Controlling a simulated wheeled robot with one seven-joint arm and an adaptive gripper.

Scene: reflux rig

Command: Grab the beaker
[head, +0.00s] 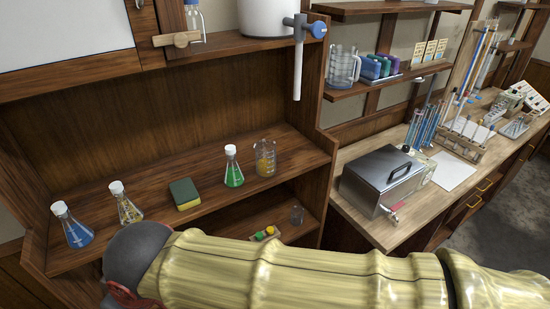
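A clear glass beaker (265,160) with yellowish markings or contents stands upright on the middle wooden shelf, at the right of a row of glassware. A stoppered flask of green liquid (234,172) stands close to its left. My yellow-sleeved arm crosses the bottom of the view below the shelf. It ends in a dark rounded joint at the left. My gripper's fingers are not visible.
A green and yellow sponge (185,194), a flask with yellowish contents (126,204) and a blue flask (72,226) share the shelf. A small tray with coloured items (264,234) sits below. A metal box (382,181) stands on the right bench.

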